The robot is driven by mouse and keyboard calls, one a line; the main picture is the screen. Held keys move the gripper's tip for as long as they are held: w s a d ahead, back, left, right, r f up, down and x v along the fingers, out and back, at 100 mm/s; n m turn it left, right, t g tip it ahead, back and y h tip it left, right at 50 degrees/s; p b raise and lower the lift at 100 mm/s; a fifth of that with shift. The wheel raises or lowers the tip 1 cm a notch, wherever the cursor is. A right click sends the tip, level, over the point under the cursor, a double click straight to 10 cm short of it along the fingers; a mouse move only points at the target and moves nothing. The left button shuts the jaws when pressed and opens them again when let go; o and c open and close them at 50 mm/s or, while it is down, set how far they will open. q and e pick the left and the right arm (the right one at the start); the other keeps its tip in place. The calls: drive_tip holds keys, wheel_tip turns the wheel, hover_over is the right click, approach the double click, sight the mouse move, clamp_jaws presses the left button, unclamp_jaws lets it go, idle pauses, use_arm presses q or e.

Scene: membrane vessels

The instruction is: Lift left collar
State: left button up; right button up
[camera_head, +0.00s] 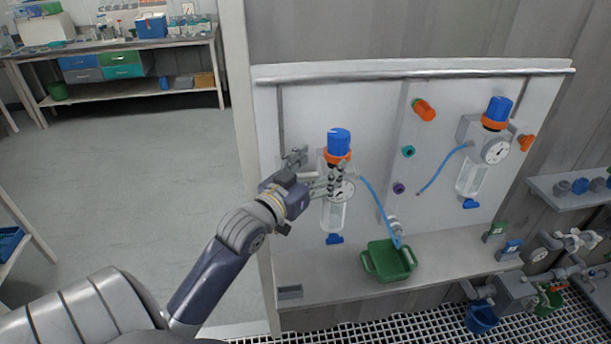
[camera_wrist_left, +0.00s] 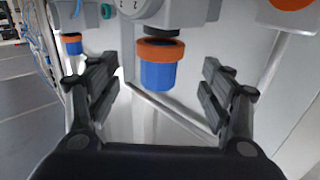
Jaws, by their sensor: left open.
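The left vessel (camera_head: 333,215) is mounted upright on the white panel, with a blue cap (camera_head: 339,141) above an orange collar (camera_head: 337,156). In the left wrist view the orange collar (camera_wrist_left: 160,51) and blue cap (camera_wrist_left: 158,73) appear upside down between the open fingers. My left gripper (camera_head: 322,181) is open in front of the vessel, near the collar and gauge (camera_head: 343,190). In the wrist view its fingers (camera_wrist_left: 160,100) stand to either side of the cap with gaps and do not touch it. My right gripper is not in view.
A green tray (camera_head: 389,262) sits on the ledge below, with a blue hose (camera_head: 373,200) reaching down to it. A second vessel (camera_head: 471,180) with a blue cap is at the panel's right. An orange knob (camera_head: 424,109) sticks out between them.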

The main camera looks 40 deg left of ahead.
use_arm(q)
drive_tip(key=shift+s+d, duration=0.2)
drive_tip(key=shift+s, duration=2.65)
drive_tip(key=s+d+f+m+g+h, duration=0.1)
drive_tip(key=s+d+f+g, duration=0.25)
drive_tip(key=f, duration=0.45)
drive_tip(key=s+d+f+g, duration=0.2)
drive_tip(key=d+f+g, duration=0.25)
drive_tip(key=f, duration=0.45)
drive_tip(key=s+d+f+m+g, duration=0.1)
drive_tip(key=s+d+f+g, duration=0.25)
drive_tip(key=s+f, duration=0.3)
drive_tip(key=s+d+f+m+g, duration=0.1)
drive_tip(key=s+d+f+g, duration=0.2)
drive_tip(key=s+d+f, duration=0.35)
drive_tip(key=s+a+f+g+b, duration=0.1)
drive_tip(key=s+f+b, duration=0.1)
drive_tip(key=f, duration=1.1)
drive_tip(key=s+a+f+b, duration=0.1)
drive_tip(key=f, duration=1.1)
drive_tip(key=s+a+f+g+b, duration=0.1)
drive_tip(key=s+a+f+b, duration=0.1)
drive_tip(key=s+f, duration=1.5)
wheel_tip(320, 180, down, 3)
drive_tip(key=shift+s+a+r+b, duration=0.15)
drive_tip(key=shift+a+b, duration=0.15)
drive_tip(key=shift+b, duration=0.25)
